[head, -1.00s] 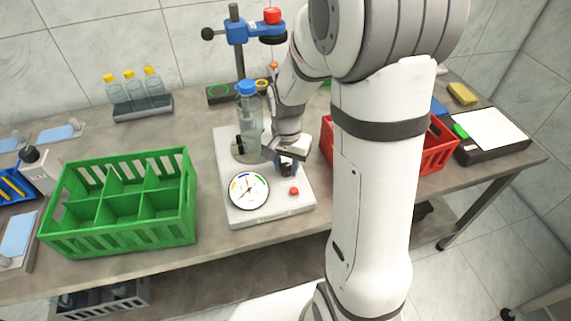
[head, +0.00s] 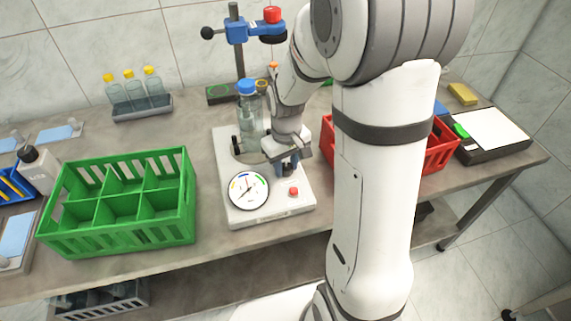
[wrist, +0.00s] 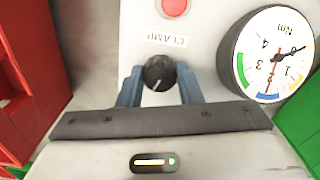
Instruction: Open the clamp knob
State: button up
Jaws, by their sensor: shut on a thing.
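The clamp knob (wrist: 159,71) is a round black knob with a white pointer line, beside the label CLAMP (wrist: 166,38) in the wrist view. My gripper (wrist: 158,80) has its two blue fingers on either side of the knob and is shut on it. In the head view my gripper (head: 288,167) reaches down onto the right side of the white device (head: 270,212), and the knob is mostly hidden there. A clear bottle with a blue cap (head: 247,87) stands upright on the device, with black clamp parts (head: 237,145) beside it.
A round dial gauge (head: 248,190) and a red button (head: 293,192) are on the device's front. A green crate (head: 120,228) stands left and a red bin (head: 440,155) right. A stand with a blue holder (head: 240,31) rises behind.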

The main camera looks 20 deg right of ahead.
aim_at(286, 166)
jog(key=shift+n, duration=2)
jog(key=shift+r, duration=0.1)
jog(key=o, duration=1)
notch_tip(286, 166, up, 7)
jog(key=shift+r+p, duration=0.1)
jog(key=shift+p, duration=0.2)
jog(key=shift+r, duration=0.25)
